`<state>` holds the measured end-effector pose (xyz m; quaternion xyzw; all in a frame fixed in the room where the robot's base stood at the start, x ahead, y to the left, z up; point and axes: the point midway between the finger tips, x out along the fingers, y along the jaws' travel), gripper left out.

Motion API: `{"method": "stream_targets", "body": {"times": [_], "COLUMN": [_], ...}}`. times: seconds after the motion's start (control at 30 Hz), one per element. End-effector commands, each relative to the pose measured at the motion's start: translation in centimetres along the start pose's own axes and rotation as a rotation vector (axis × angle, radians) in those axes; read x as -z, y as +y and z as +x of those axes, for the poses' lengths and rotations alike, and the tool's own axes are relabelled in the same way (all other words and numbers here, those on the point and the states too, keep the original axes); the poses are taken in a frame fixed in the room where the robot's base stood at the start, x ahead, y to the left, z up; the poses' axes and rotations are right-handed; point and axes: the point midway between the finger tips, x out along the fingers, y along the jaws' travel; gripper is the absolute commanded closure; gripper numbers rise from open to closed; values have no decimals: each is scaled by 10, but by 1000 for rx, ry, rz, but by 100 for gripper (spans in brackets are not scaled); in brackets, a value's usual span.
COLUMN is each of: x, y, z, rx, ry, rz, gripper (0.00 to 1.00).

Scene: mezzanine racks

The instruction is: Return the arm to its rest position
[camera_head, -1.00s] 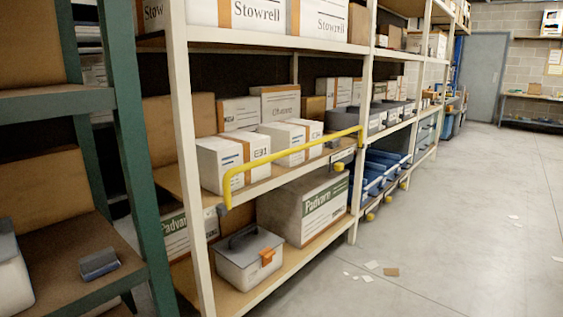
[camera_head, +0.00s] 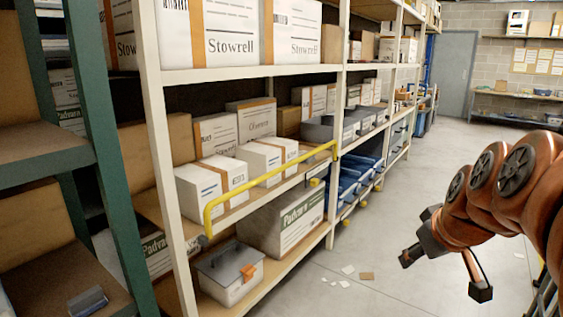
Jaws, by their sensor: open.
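My gripper (camera_head: 445,276) shows at the lower right, at the end of my orange-brown arm (camera_head: 505,185). Its two dark fingers are spread wide apart and nothing is between them. It hangs over the grey aisle floor, to the right of the shelving and apart from it. The arm enters from the right edge, so its base end is out of view.
A cream rack (camera_head: 160,130) with boxes stands left of the aisle. A yellow rail (camera_head: 270,183) runs along its middle shelf. A lidded grey bin (camera_head: 229,272) sits low. A green rack (camera_head: 100,170) is nearer.

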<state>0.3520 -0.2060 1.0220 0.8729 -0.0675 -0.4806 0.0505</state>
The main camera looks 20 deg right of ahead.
Motion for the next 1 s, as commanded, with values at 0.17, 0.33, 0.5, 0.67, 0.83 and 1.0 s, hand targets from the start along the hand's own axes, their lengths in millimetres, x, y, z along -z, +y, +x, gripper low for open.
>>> {"method": "stream_targets", "body": {"times": [0.17,0.33,0.5,0.67,0.83,1.0], "x": [-8,-30,-59,-91,-122,-141], "y": [-63,-113,-153,-179,-192,-196], "z": [-8,-19,-37,-59,-83,-95], "rx": [115,187,227,230,205,177], "ry": [-117,-248,-386,-520,-640,-704], "rz": [-1,-1,-7,-18,-31,-39], "gripper": [52,52,52,52,52,52]}}
